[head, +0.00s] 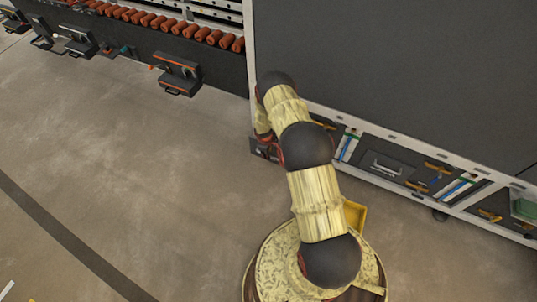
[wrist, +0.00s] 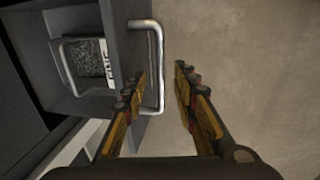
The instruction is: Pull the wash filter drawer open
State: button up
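In the wrist view a grey drawer front (wrist: 122,50) with a bent metal bar handle (wrist: 158,62) fills the left half. My gripper (wrist: 161,70) is open around the bar: one finger is between bar and drawer front, the other is on the outer side. A gap shows between the outer finger and the bar. In the head view my arm reaches to the machine's lower left corner (head: 256,147) and hides most of the drawer and gripper.
The large dark machine (head: 390,70) stands on the right. Its lower shelf holds a dark case (head: 385,165) and several tools. Clear floor (head: 140,150) lies to the left. A rack with orange rolls (head: 170,22) stands at the back.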

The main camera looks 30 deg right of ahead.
notch_tip(320, 180, up, 10)
jog(key=a, duration=0.1)
jog(key=shift+s+a, duration=0.3)
jog(key=shift+s, duration=0.15)
jog(key=shift+f, duration=0.1)
jog(key=s+a+r+m+g, duration=0.2)
jog(key=s+r+m+g, duration=0.15)
jog(key=s, duration=0.75)
jog(key=s+a+r+m+t+p, duration=0.1)
jog(key=s+a+r, duration=0.5)
jog(key=r, duration=1.3)
jog(key=s+a+r+t+y+p, duration=0.1)
jog(key=s+a+r+t, duration=0.3)
jog(key=r, duration=1.5)
jog(key=s+a+r+m+t+p, duration=0.1)
jog(key=s+a+r+t, duration=0.2)
jog(key=s+a+r, duration=0.6)
notch_tip(320, 180, up, 10)
jog(key=shift+a+r+m+y, duration=0.25)
jog(key=shift+a+m+y, duration=0.15)
jog(key=shift+a, duration=0.1)
jog(key=shift+s+d, duration=0.1)
